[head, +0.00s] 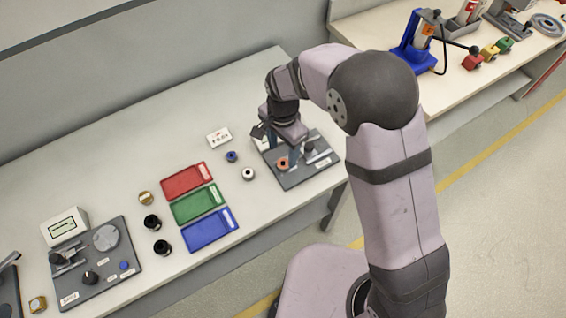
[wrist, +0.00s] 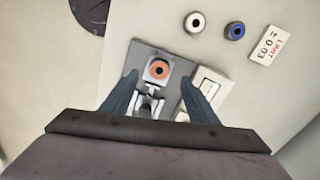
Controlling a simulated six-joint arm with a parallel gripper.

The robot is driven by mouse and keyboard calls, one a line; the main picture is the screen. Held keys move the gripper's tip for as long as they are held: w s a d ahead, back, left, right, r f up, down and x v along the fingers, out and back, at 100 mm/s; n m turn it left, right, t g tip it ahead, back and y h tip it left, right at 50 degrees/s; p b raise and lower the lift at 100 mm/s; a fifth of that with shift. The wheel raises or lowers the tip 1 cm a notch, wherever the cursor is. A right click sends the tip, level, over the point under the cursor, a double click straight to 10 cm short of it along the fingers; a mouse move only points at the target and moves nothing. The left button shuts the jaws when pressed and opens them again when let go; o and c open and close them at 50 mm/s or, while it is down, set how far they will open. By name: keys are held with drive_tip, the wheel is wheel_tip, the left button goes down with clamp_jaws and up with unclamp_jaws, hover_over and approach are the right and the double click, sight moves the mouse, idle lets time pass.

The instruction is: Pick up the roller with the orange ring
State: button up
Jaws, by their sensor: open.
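The roller with the orange ring (wrist: 158,69) shows its round end face, an orange ring around a dark centre, in the wrist view. It sits on a light block on a grey fixture plate (wrist: 147,56). In the head view the roller (head: 283,163) is on the same plate (head: 296,183) at the right end of the bench. My gripper (wrist: 160,88) is open and empty, its two blue-grey fingers on either side of the roller in the picture, apart from it. In the head view my gripper (head: 281,154) is just above the plate; its exact height is unclear.
Left of the plate are a white-ringed roller (head: 248,174), a blue-ringed roller (head: 231,156) and a limit card (head: 219,137). Red (head: 173,189), green (head: 185,211) and blue (head: 195,241) trays lie further left.

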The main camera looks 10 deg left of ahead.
sight(284, 163)
drive_tip(key=shift+d+f+p, duration=0.1)
drive_tip(key=shift+f+p, duration=1.05)
drive_tip(key=shift+f, duration=1.45)
drive_tip(key=c, duration=1.4)
drive_tip(key=shift+o, duration=0.2)
drive_tip(key=shift+w+r, duration=0.1)
drive_tip(key=shift+r, duration=0.1)
wheel_tip(284, 163, up, 10)
drive_tip(key=b, duration=0.2)
drive_tip(key=shift+b, duration=0.35)
